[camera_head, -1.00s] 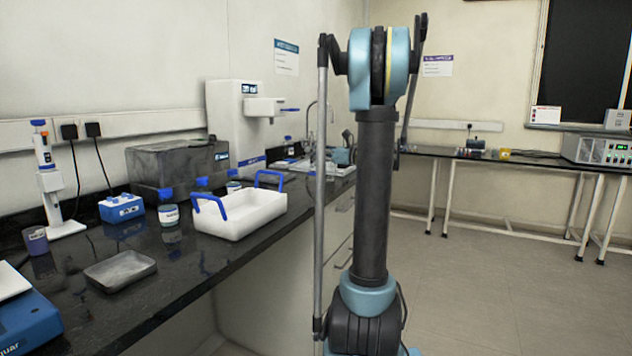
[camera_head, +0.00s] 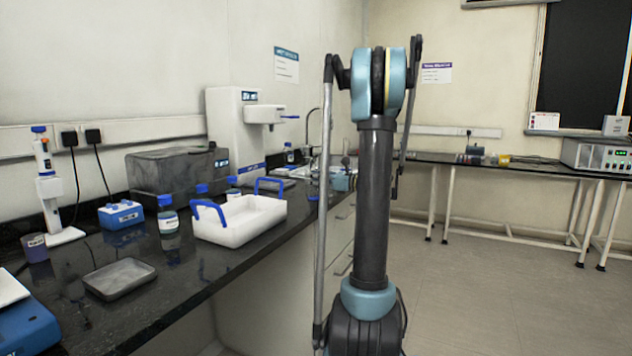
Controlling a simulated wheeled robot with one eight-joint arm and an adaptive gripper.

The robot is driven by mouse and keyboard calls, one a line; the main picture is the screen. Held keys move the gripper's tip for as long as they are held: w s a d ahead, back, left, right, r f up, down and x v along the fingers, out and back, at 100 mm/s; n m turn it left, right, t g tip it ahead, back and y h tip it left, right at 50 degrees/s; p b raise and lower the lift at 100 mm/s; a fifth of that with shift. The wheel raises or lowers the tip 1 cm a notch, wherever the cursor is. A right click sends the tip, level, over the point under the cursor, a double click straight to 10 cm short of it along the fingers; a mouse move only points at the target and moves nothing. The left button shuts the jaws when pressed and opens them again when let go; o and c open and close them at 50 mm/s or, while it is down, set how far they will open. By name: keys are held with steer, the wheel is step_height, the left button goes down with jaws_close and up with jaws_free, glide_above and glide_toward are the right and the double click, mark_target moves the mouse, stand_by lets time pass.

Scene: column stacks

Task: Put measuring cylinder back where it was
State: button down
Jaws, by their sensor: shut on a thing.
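I cannot make out a measuring cylinder anywhere in the head view. My own arm stands upright in the middle of the picture, and its dark column and light-blue joints hide part of the bench behind. A small light-blue part, probably of my arm, shows low over the far bench just left of the column. My gripper's fingers do not show, and anything they hold is hidden.
The black bench (camera_head: 205,285) runs along the left wall. It bears a white tray with blue handles (camera_head: 240,222), a grey dish (camera_head: 119,278), a blue-capped bottle (camera_head: 168,216), a pipette stand (camera_head: 50,205) and a white dispenser (camera_head: 231,130). Floor (camera_head: 480,290) at right is clear.

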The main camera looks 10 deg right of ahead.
steer(key=c, duration=1.3)
jaws_free()
steer(key=v, duration=1.2)
